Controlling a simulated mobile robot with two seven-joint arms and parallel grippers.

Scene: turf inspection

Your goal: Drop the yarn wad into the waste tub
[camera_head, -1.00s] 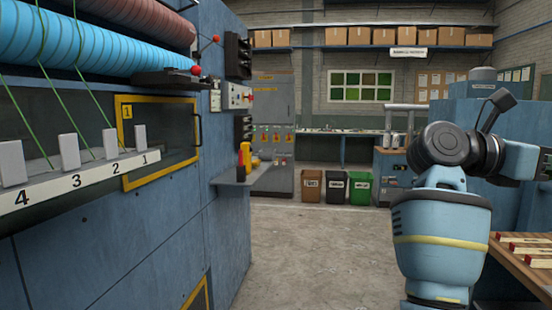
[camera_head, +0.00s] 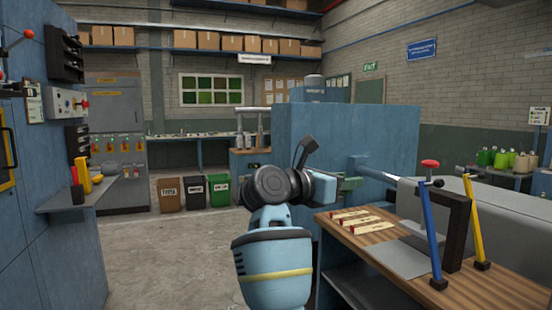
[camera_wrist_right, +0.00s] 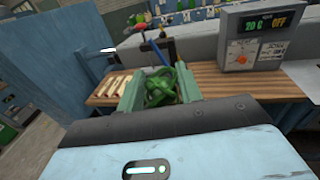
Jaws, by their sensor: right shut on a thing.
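The yarn wad (camera_wrist_right: 162,86) is a tangled green clump. In the right wrist view it sits between the two pale green fingers of my right gripper (camera_wrist_right: 161,84), which is shut on it. In the head view my right gripper (camera_head: 350,184) points right, in front of the blue panel, and I cannot make out the wad there. Three labelled bins stand on the floor at the far wall: a brown bin (camera_head: 171,194), a black bin (camera_head: 193,192) and a green bin (camera_head: 219,191). I cannot read which is the waste tub. My left gripper is out of view.
A wooden bench (camera_head: 450,285) at right holds red-ended strips (camera_head: 362,220), a blue lever (camera_head: 431,240) and a yellow lever (camera_head: 474,220). A blue machine with a small shelf (camera_head: 75,194) stands at left. The grey floor (camera_head: 185,265) between is clear.

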